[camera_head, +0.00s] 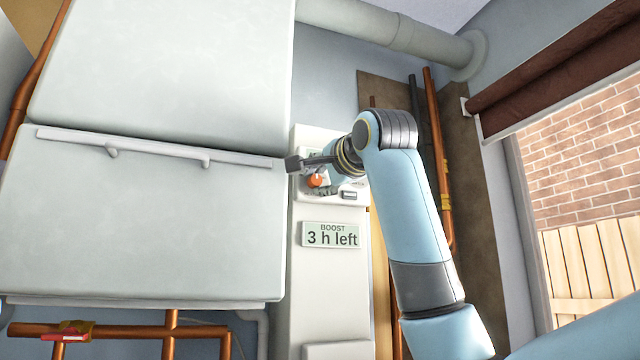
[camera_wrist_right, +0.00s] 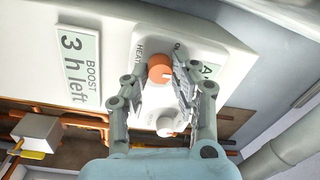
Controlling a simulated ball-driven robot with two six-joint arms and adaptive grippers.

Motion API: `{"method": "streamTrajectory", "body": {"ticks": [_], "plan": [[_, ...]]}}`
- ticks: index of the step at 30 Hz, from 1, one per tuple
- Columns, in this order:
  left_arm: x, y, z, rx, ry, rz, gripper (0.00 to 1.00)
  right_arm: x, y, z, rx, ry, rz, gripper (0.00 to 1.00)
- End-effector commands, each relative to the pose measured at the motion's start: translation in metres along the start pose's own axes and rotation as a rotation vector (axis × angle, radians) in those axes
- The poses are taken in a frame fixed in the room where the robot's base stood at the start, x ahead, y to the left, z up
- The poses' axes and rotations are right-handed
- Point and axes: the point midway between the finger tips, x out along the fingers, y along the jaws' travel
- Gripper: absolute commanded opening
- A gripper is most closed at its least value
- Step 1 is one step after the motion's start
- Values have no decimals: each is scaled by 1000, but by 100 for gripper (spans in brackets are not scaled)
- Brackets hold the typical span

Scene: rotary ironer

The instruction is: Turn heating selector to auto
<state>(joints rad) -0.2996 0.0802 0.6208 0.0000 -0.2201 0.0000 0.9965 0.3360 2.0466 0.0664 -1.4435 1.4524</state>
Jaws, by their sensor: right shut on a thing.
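The heating selector is an orange round knob (camera_head: 316,180) on the white control panel, right of the large white machine. In the right wrist view the knob (camera_wrist_right: 159,68) shows a pale pointer mark, beside lettering starting "HEA" and a green label with a partly hidden "A". My right gripper (camera_head: 308,165) is at the panel, its fingers around the knob and shut on it. In the right wrist view the gripper (camera_wrist_right: 152,84) has one finger on each side, and the right finger covers part of the dial lettering. My left gripper is not in view.
A display (camera_head: 332,235) below the knob reads "BOOST 3 h left". A white smaller knob (camera_wrist_right: 166,126) sits beside the orange one. The white machine (camera_head: 150,230) with its long handle bar (camera_head: 150,146) stands at left. Copper pipes (camera_head: 437,150) run on the wall behind my arm.

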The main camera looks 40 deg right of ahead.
Motion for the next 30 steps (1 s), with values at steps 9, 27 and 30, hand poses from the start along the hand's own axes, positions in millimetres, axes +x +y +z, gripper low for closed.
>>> {"method": "streamTrajectory", "body": {"ticks": [9, 27, 30], "plan": [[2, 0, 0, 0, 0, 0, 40, 0, 0, 0, 33, 2, 1, 0], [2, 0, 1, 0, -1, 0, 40, 0, 0, 0, 32, 2, 1, 48], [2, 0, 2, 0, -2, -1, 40, 0, 0, 0, 32, 2, 0, 48]]}}
